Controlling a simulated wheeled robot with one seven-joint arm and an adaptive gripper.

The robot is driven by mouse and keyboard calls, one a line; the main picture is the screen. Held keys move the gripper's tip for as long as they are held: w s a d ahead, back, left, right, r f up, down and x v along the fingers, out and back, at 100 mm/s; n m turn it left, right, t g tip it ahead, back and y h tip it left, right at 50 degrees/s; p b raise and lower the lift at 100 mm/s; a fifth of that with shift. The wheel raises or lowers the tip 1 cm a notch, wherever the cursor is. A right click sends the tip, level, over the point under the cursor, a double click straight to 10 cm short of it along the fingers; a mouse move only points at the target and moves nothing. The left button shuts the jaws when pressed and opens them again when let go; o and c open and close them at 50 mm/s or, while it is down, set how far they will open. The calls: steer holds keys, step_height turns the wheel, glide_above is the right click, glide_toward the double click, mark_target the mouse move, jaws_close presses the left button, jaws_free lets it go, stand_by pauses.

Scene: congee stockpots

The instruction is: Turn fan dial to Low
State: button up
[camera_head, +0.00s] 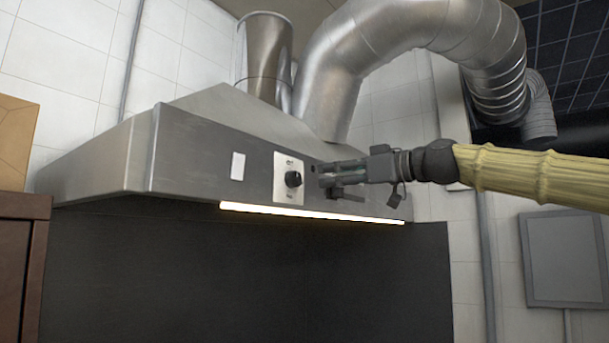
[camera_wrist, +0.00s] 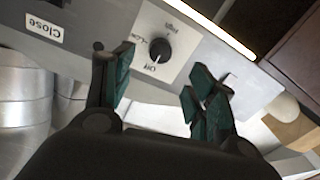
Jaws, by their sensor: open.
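The fan dial (camera_head: 293,179) is a round black knob on a light square plate on the front of the steel range hood. In the wrist view the dial (camera_wrist: 160,48) has the labels High, Low and Off around it. Its pale mark seems to face Off. My gripper (camera_head: 322,177) is just right of the dial in the head view, apart from it as far as I can tell. In the wrist view my gripper (camera_wrist: 155,80) is open and empty, its two dark green fingers spread to either side below the dial.
The range hood (camera_head: 205,148) has a lit strip (camera_head: 310,213) along its lower front edge. A blank white plate (camera_head: 238,166) is left of the dial. A Close label (camera_wrist: 42,30) shows in the wrist view. Silver ducts (camera_head: 330,85) rise above the hood. A brown cabinet (camera_head: 22,250) stands left.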

mark_target(298, 179)
steer(key=p+x, duration=0.4)
steer(key=x, duration=0.4)
steer(key=shift+w+a, duration=0.1)
steer(key=shift+a, duration=0.1)
steer(key=shift+c, duration=0.2)
steer(key=c, duration=1)
